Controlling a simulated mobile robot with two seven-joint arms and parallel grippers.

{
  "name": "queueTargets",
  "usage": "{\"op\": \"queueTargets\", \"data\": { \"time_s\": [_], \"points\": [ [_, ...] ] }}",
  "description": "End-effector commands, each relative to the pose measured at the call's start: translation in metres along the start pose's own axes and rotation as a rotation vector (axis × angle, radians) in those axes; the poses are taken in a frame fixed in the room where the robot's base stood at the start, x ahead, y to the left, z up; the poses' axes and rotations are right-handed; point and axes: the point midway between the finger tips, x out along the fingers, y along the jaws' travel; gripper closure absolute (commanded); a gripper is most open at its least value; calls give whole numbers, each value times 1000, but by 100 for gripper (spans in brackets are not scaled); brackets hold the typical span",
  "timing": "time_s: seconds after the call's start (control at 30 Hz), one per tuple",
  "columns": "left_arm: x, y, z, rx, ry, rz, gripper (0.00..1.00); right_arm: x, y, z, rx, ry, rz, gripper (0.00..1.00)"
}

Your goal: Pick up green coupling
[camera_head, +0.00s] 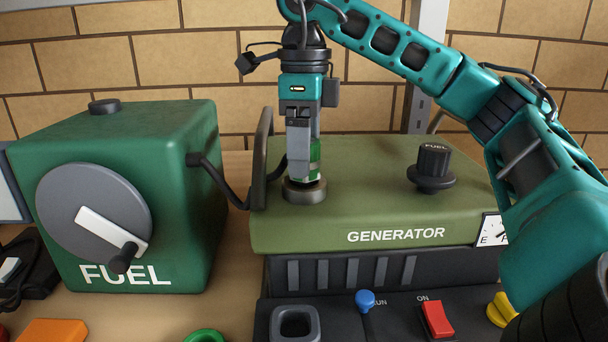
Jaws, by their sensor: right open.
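A green coupling (315,158) with a pale band stands upright at the round dark metal port (304,191) on top of the olive generator. It is mostly hidden behind my right gripper's grey fingers. My right gripper (301,172) points straight down at the coupling, with its fingertips just above the port. The jaws are open, one finger in front of the coupling; I cannot tell whether they touch it. My left gripper does not show.
A green fuel tank (180,240) with a crank stands at the left, its black hose (226,190) running to the generator (330,215). A black fuel knob (433,164) stands right of the port. A control panel (340,325) lies in front, and a green ring (205,336) at the bottom edge.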

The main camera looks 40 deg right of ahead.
Motion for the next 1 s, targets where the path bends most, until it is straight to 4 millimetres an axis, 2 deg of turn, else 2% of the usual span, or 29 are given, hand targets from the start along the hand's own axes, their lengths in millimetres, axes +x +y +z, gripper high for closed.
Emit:
{"op": "queueTargets", "data": {
  "time_s": [0.13, 0.5, 1.0],
  "points": [
    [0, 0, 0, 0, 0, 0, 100, 10, 0, 0, 0, 1, 1, 21],
    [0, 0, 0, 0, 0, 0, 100, 12, 0, 0, 1, -1, -1, 22],
    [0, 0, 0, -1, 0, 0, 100, 12, 0, 0, 1, -1, 0, 70]
  ]
}}
